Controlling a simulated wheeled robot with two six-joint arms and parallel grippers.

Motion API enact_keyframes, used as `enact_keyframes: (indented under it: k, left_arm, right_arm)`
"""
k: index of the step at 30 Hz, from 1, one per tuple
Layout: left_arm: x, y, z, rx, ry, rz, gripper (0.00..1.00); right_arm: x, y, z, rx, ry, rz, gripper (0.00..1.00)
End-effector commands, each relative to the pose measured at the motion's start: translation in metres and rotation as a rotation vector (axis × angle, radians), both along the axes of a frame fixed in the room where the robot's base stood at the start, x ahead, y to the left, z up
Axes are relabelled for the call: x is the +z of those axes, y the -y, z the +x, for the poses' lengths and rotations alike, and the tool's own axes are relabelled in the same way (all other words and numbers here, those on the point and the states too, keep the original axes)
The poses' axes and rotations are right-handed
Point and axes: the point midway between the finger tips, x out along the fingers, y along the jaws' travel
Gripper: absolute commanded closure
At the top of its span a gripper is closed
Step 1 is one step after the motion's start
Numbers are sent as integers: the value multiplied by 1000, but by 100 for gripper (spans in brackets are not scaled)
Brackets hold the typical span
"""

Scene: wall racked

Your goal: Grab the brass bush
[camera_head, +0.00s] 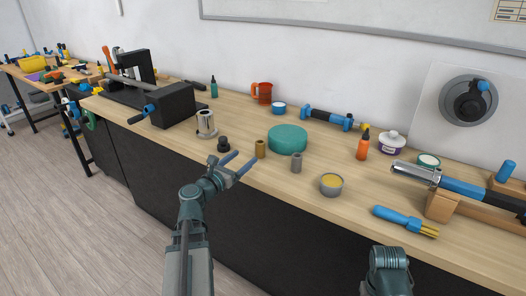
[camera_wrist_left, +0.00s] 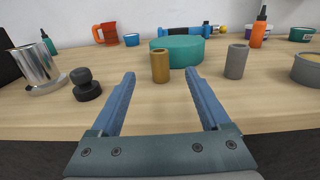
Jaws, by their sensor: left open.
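The brass bush (camera_head: 260,148) is a small upright gold-brown cylinder with a hole in its top, standing on the wooden bench (camera_head: 300,195). In the left wrist view the brass bush (camera_wrist_left: 160,66) appears centred between my blue fingers, near their tips. My left gripper (camera_head: 245,156) is open and empty, just in front of the bush at the bench's front edge; it also shows in the left wrist view (camera_wrist_left: 161,76). No contact with the bush shows. Part of my right arm shows at the bottom of the head view, but its gripper does not.
Close by stand a black knobbed piece (camera_head: 223,145), a silver cylinder (camera_head: 206,124), a grey bush (camera_head: 296,162) and a teal round block (camera_head: 288,139). A grey tin (camera_head: 331,184) stands further right. The bench front between gripper and bush is clear.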

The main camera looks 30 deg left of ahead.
Motion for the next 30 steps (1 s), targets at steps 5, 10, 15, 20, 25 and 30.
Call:
enact_keyframes:
  k: [5,10,15,20,25,30]
  left_arm:
    - [0,1,38,-4,-1,2,20]
    - [0,3,58,-3,-1,2,20]
    - [0,4,63,-1,-1,3,20]
    - [0,4,65,-2,-1,3,20]
    - [0,4,83,-3,-1,3,20]
    - [0,4,108,-4,-1,3,20]
  right_arm:
    - [0,0,0,0,0,0,50]
    - [0,0,0,0,0,0,50]
    - [0,0,0,0,0,0,50]
    - [0,0,0,0,0,0,50]
    - [0,0,0,0,0,0,50]
    - [0,0,0,0,0,0,50]
